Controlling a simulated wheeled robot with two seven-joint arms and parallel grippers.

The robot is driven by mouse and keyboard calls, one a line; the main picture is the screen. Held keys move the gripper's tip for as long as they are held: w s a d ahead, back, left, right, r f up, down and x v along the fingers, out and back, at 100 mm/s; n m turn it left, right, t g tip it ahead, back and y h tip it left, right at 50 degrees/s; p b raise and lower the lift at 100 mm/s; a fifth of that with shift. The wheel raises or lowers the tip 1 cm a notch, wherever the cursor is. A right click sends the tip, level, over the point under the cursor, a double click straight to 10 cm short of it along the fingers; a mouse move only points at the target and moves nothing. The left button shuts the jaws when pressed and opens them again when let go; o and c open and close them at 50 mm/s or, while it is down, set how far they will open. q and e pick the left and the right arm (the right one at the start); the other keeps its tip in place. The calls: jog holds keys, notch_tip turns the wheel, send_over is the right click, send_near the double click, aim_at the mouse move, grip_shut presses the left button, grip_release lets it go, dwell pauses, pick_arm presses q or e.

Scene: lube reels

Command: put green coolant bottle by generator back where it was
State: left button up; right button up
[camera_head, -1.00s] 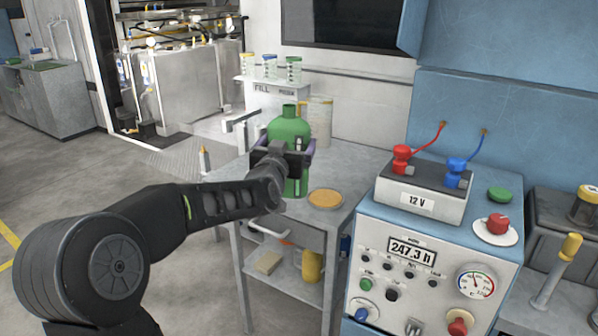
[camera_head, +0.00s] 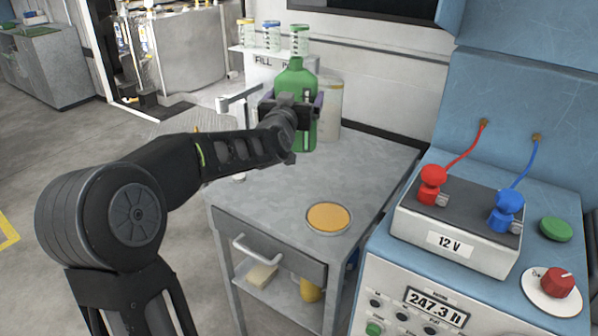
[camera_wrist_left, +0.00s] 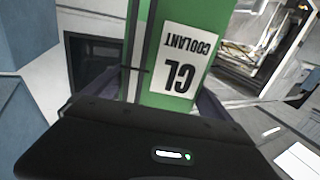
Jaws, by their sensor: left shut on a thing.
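The green coolant bottle (camera_head: 296,80) is upright at the back of the grey side table (camera_head: 270,200). My left gripper (camera_head: 297,112) is shut on it around its body. In the left wrist view the bottle's green side and white COOLANT label (camera_wrist_left: 184,62) fill the space between the fingers; the picture there is upside down. My right gripper is not in view.
A round orange lid (camera_head: 328,217) lies on the table's front part. Behind the bottle stand a pale canister (camera_head: 328,108) and a FILL stand (camera_head: 262,72) with several small bottles. A 12 V battery (camera_head: 455,235) with red and blue clamps sits on the generator. The table's middle is clear.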

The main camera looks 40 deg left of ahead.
aim_at(296, 135)
pick_arm(q)
notch_tip(296, 135, down, 5)
jog(key=shift+s+r+b, duration=0.1)
jog(key=shift+r+b, duration=0.05)
jog(key=shift+b, duration=0.3)
jog(key=shift+f+b, duration=0.3)
jog(key=shift+f, duration=2.25)
jog(key=shift+f+b, duration=0.15)
jog(key=shift+b, duration=0.15)
jog(key=o, duration=1.7)
